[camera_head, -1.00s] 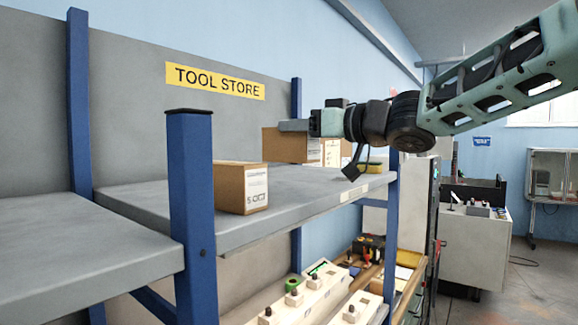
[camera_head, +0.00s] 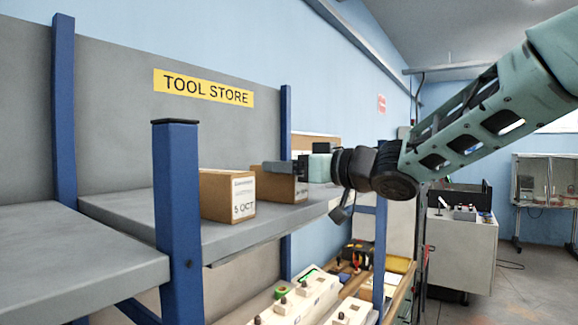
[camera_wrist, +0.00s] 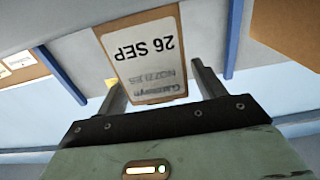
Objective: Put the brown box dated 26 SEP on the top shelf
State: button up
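The brown box dated 26 SEP (camera_head: 279,187) is at the far part of the top grey shelf (camera_head: 225,234), just right of another brown box. Its white label (camera_wrist: 147,55) reads 26 SEP upside down in the wrist view. My gripper (camera_head: 278,168) reaches in from the right, with its fingers at the box's upper part. In the wrist view the fingers (camera_wrist: 161,88) stand on either side of the box, which looks slightly turned between them. The box's base is at or very near the shelf surface; contact is not clear.
A brown box labelled 5 OCT (camera_head: 228,195) stands close on the left. A blue post (camera_head: 179,225) rises in front. The shelf's left section (camera_head: 65,255) is bare. Trays and tools sit below.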

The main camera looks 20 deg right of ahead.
jog(key=p+v, duration=0.3)
jog(key=v, duration=0.9)
jog(key=shift+f, duration=0.1)
